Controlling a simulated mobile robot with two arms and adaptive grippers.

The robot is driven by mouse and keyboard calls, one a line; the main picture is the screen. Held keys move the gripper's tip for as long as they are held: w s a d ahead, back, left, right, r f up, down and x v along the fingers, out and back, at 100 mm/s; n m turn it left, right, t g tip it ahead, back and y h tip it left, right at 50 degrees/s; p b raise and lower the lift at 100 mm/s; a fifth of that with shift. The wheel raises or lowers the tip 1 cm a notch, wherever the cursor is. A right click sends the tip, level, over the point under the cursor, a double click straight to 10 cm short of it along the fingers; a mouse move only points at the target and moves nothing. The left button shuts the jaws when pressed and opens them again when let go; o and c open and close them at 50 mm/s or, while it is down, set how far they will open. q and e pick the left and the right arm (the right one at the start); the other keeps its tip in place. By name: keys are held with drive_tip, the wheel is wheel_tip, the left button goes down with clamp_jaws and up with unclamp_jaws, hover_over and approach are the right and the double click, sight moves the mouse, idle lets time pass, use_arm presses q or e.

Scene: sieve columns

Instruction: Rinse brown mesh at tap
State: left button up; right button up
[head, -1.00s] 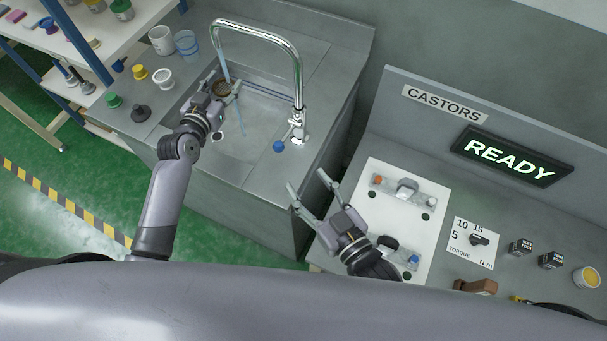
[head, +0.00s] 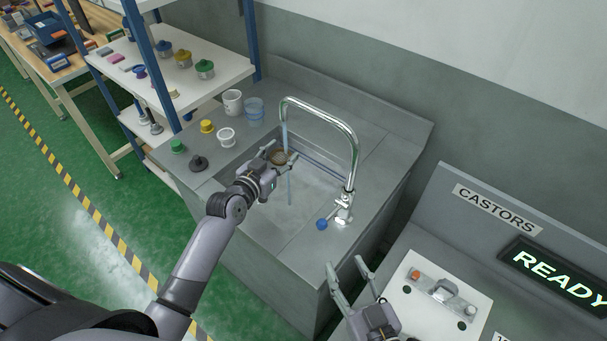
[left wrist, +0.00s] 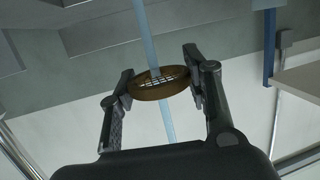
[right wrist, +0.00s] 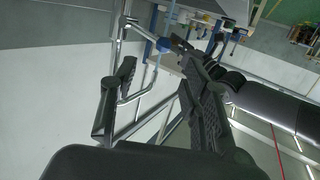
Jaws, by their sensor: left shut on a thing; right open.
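The brown mesh (left wrist: 158,84) is a shallow round ring with a pale grid, held between the fingertips of my left gripper (left wrist: 162,86) in the left wrist view. In the head view my left gripper (head: 277,166) holds the mesh (head: 281,157) over the sink (head: 312,193). A blue stream of water falls from the chrome tap (head: 350,150) at the mesh and shows again below it. The tap has a blue knob (head: 321,224) at its base. My right gripper (head: 350,287) is open and empty beside the sink counter, near the castors bench.
A white cup (head: 233,102), a blue clear cup (head: 254,110) and several small coloured caps stand on the counter left of the sink. A white plate with a fixture (head: 436,285) lies on the castors bench at right.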

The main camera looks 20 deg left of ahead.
drive_tip(key=w+d+f, duration=0.1)
drive_tip(key=w, duration=0.1)
drive_tip(key=w+d+f+g, duration=0.1)
drive_tip(key=w+f, duration=0.1)
drive_tip(key=w+d+f+m+g+h, duration=0.1)
drive_tip(key=shift+w+d+f, duration=0.15)
drive_tip(key=shift+w+d, duration=0.2)
drive_tip(key=shift+w, duration=0.05)
drive_tip(key=c, duration=0.5)
drive_tip(key=w+g, duration=0.1)
drive_tip(key=w+d+g, duration=0.1)
drive_tip(key=w, duration=0.1)
drive_tip(key=shift+w+d+f+g+y, duration=0.2)
drive_tip(key=shift+d+g+y, duration=0.1)
drive_tip(key=shift+d+g, duration=0.1)
clamp_jaws()
wheel_tip(320, 180, up, 10)
drive_tip(key=n+g+y, duration=0.3)
drive_tip(key=g+y, duration=0.2)
drive_tip(key=g, duration=0.1)
hover_over(331, 215)
drive_tip(key=d, duration=0.5)
drive_tip(key=shift+s+a+f, duration=0.45)
drive_tip(key=shift+a+f, duration=0.15)
drive_tip(key=shift+f, duration=0.25)
drive_tip(key=shift+s+a+f, duration=0.4)
drive_tip(key=shift+a+f, duration=0.2)
drive_tip(key=shift+f, duration=0.2)
